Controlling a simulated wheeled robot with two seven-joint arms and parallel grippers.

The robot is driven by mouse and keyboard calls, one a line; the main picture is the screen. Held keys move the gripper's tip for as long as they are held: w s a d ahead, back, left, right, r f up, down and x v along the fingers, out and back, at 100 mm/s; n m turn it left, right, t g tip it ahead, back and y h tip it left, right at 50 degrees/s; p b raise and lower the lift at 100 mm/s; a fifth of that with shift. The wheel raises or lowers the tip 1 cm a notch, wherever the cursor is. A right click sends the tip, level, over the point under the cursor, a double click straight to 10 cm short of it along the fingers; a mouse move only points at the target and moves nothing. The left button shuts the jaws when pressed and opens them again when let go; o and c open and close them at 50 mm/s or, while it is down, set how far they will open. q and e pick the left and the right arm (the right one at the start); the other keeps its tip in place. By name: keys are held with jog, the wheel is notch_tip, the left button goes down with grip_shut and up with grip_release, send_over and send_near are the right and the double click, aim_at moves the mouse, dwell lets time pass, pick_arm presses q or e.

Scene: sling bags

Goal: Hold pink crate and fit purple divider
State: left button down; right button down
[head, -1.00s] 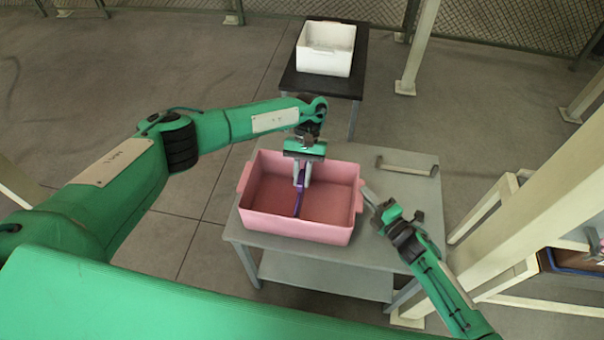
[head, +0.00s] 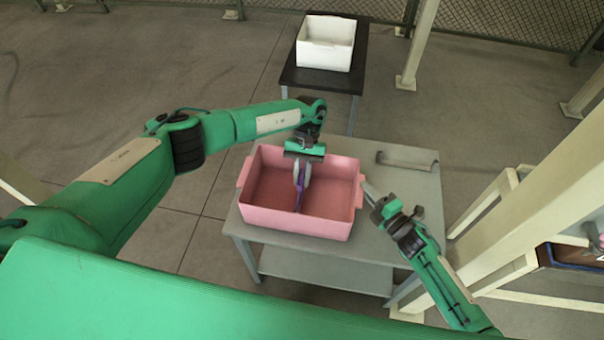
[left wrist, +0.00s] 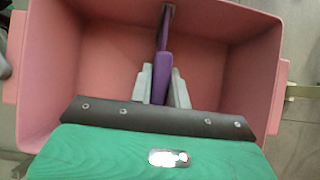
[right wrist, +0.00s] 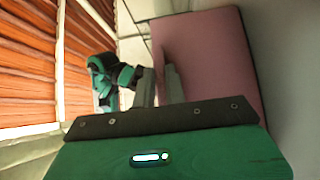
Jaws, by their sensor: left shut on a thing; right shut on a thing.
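The pink crate (head: 297,222) stands on the grey table. The purple divider (head: 299,199) is upright inside it near the middle, running from front to back. My left gripper (head: 301,183) reaches down into the crate and is shut on the divider; the left wrist view shows the divider (left wrist: 163,75) between its fingers (left wrist: 161,88). My right gripper (head: 365,187) is shut on the crate's right side by the handle. In the right wrist view its fingers (right wrist: 160,88) meet the crate wall (right wrist: 205,60). Whether the divider's lower edge touches the crate floor is hidden.
A grey bar-like handle (head: 407,161) is at the back right of the grey table (head: 400,240). A white crate (head: 325,45) stands on a black table (head: 350,83) behind. Cream posts (head: 540,190) rise at the right.

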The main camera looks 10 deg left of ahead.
pick_arm(q)
jog(key=shift+f, duration=0.2)
jog(key=c, duration=1.3)
grip_release()
jog(key=shift+o, duration=0.2)
jog(key=v, duration=1.2)
pick_arm(e)
jog(key=c, duration=1.4)
grip_release()
jog(key=shift+o, duration=0.2)
